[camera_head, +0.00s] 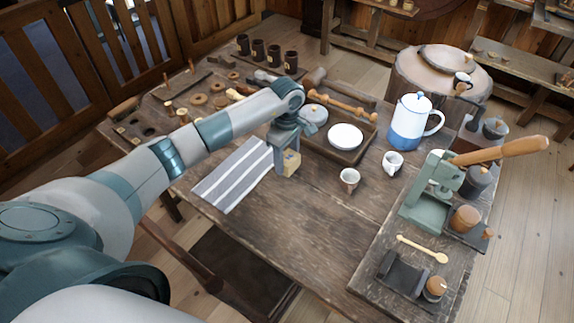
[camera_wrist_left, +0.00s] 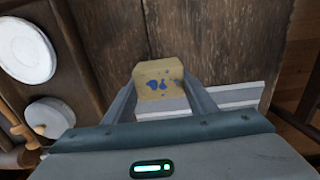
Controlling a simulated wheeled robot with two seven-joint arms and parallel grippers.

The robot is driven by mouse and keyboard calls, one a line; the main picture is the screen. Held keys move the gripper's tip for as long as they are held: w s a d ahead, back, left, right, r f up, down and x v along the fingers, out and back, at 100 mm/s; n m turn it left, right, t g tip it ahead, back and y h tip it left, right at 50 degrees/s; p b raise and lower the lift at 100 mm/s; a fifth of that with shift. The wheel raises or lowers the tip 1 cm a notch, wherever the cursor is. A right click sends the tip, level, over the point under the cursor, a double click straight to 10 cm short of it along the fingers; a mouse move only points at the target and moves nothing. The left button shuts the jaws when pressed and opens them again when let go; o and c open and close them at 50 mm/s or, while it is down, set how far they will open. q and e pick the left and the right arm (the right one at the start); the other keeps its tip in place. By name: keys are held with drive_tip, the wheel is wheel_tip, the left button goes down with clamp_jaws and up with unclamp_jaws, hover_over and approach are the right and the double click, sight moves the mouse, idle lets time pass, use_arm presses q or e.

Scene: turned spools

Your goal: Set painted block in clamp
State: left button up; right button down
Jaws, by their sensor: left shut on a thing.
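The painted block is a small tan block with blue marks on one face; it shows in the wrist view (camera_wrist_left: 160,72) and in the head view (camera_head: 293,162). My left gripper (camera_head: 287,165) is shut on it, with one finger on each side. It holds the block by the right end of the striped cloth; the gap to the table is hard to judge. A green device with a long wooden lever (camera_head: 424,203), which looks like the clamp, stands on a board at the table's right, well apart from the block. My right gripper is not in view.
A striped cloth (camera_head: 228,182) lies left of the block. A dark cradle (camera_head: 402,277) sits front right.

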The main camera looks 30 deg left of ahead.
sight(287, 165)
use_arm(q)
drive_tip(key=shift+f+p, duration=0.4)
drive_tip(key=shift+f, duration=0.25)
wheel_tip(287, 165, down, 2)
drive_tip(key=shift+p, duration=0.45)
drive_tip(key=shift+f, duration=0.35)
drive_tip(key=shift+f, duration=0.1)
drive_tip(key=shift+f, duration=0.1)
drive_tip(key=o, duration=1.1)
